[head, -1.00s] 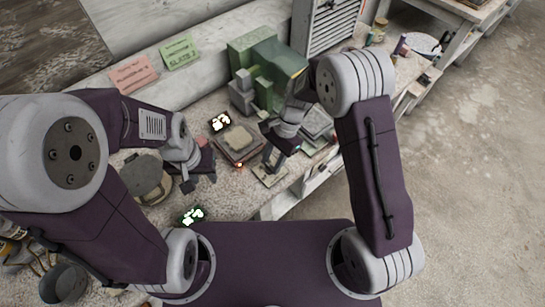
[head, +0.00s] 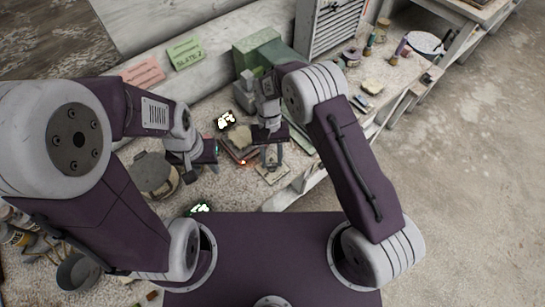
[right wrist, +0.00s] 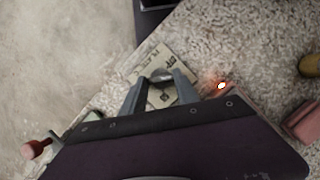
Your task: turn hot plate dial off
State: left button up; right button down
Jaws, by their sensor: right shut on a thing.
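The pale control plate (head: 268,179) with printed lettering lies on the bench beside the dark hot plate (head: 240,154). It also shows in the right wrist view (right wrist: 178,60). My right gripper (head: 272,162) points down over this plate. In the right wrist view its two fingers (right wrist: 160,80) are closed on the small grey dial (right wrist: 160,74), which is partly hidden between them. I cannot read the dial's setting. A small orange light (right wrist: 221,86) glows beside the plate. My left gripper (head: 188,174) hangs over the bench to the left; its finger gap is unclear.
Green boxes (head: 262,52) and a louvred cabinet (head: 331,28) stand behind. A pink card (head: 142,74) and a green card (head: 186,53) are on the rear wall. The bench's front edge runs close to the control plate.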

jog(key=n, duration=0.1)
jog(key=n+h, duration=0.1)
jog(key=n, duration=0.2)
jog(key=shift+a+r+n+t+h+p, duration=0.1)
jog(key=shift+a+n+t+h+p, duration=0.2)
jog(key=shift+t, duration=0.1)
jog(key=shift+s+n+t+h+p, duration=0.15)
jog(key=shift+n+t+h+p, duration=0.35)
jog(key=shift+n, duration=1.9)
jog(key=c, duration=0.9)
grip_release()
jog(key=shift+a+r+b, duration=0.2)
jog(key=shift+b, duration=0.1)
jog(key=b+v, duration=0.1)
jog(key=v, duration=0.7)
jog(key=shift+a+r, duration=0.15)
jog(key=shift+a, duration=0.05)
